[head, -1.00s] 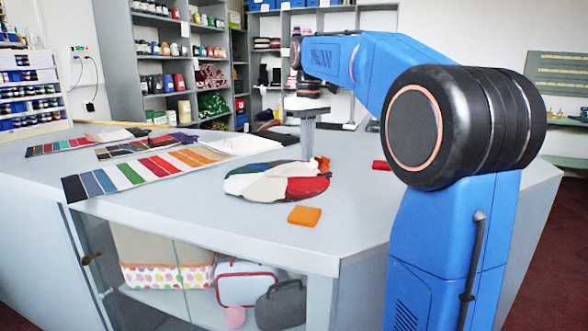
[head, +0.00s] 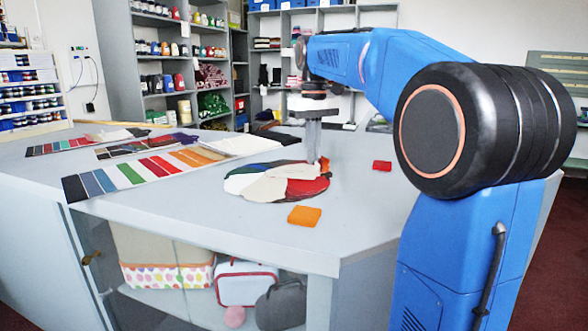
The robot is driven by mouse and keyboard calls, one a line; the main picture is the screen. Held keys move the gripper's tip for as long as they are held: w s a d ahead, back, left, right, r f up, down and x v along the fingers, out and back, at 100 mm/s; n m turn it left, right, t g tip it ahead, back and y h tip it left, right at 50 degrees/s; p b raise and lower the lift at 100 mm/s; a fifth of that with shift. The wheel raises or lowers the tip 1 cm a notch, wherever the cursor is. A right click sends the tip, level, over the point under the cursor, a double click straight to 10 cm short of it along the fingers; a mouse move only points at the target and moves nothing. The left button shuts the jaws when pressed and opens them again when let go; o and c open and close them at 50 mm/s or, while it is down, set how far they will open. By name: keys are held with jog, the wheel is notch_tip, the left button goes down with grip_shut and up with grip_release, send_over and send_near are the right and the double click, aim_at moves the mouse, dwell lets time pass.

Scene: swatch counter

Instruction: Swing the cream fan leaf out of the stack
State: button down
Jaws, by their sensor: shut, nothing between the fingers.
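The fan stack (head: 236,187) lies flat on the grey counter, with red, green, blue, white and cream leaves showing in a round spread. A cream leaf (head: 265,189) lies on top across its middle and front. My gripper (head: 313,160) points straight down at the back right edge of the stack, close to a small orange-brown piece (head: 325,164). Its fingers are shut with nothing between them. Whether the fingertips touch a leaf cannot be told from this view.
An orange square (head: 304,215) lies in front of the stack and a red piece (head: 382,166) to its right. Colour swatch cards (head: 130,175) lie on the left of the counter (head: 200,228). The counter front right is clear.

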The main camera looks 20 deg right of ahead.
aim_at(318, 164)
jog(key=shift+s+a+m, duration=0.1)
jog(key=shift+s+m, duration=0.9)
jog(key=shift+s, duration=0.05)
jog(key=shift+s+a+m, duration=0.25)
jog(key=shift+s+m, duration=0.8)
jog(key=shift+m, duration=0.05)
jog(key=shift+s+a+m, duration=0.35)
jog(key=shift+s+m, duration=0.45)
jog(key=shift+s+a+m, duration=0.1)
jog(key=shift+s+m, duration=0.05)
jog(key=shift+m, duration=0.15)
jog(key=shift+s, duration=0.1)
jog(key=shift+s+a+m, duration=0.6)
jog(key=shift+s+m, duration=0.15)
jog(key=shift+m, duration=0.35)
